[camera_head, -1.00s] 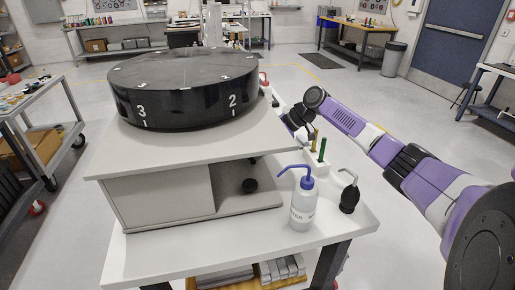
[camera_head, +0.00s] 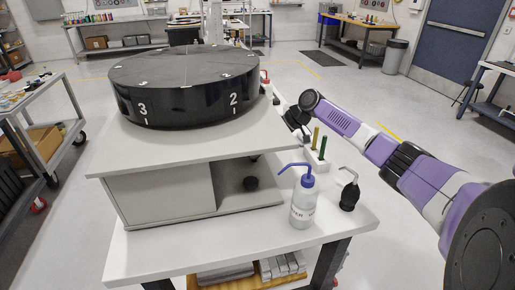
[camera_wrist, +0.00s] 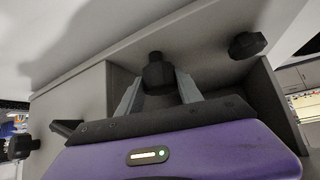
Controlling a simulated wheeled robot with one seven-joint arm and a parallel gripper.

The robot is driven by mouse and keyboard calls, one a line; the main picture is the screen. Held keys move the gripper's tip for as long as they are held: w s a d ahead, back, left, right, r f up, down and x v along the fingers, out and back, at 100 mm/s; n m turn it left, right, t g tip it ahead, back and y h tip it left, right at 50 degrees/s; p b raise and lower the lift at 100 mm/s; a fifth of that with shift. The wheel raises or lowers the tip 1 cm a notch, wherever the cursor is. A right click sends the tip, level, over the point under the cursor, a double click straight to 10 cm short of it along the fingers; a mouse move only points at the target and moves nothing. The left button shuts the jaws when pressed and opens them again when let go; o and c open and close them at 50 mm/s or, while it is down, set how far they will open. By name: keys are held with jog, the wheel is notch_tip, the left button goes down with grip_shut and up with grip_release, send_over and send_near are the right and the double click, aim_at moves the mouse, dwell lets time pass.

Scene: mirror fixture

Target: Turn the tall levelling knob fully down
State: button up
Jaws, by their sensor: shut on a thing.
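A black knob (camera_wrist: 158,74) with a narrower top stands between the two grey fingers of my gripper (camera_wrist: 157,88) in the wrist view, under the edge of the grey plate. The fingers are shut on it from both sides. I take it for the tall levelling knob; its lower end is partly hidden. In the head view my gripper is mostly hidden behind the plate's right edge, below my purple arm.
Another black knob (camera_wrist: 247,44) sits to the right, and a third (camera_wrist: 20,147) at lower left. In the head view, a black numbered drum (camera_head: 185,85) stands on the plate (camera_head: 190,152).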

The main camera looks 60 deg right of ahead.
jog(key=shift+a+m+h, duration=0.15)
jog(key=shift+m+h, duration=0.25)
jog(key=shift+m, duration=0.2)
jog(key=shift+a+r+m+t+h+p, duration=0.15)
jog(key=shift+m+t+h+p, duration=0.25)
jog(key=shift+m+h+p, duration=1.4)
jog(key=shift+m, duration=0.5)
jog(key=o, duration=1.4)
jog(key=shift+c, duration=0.2)
jog(key=shift+s, duration=0.1)
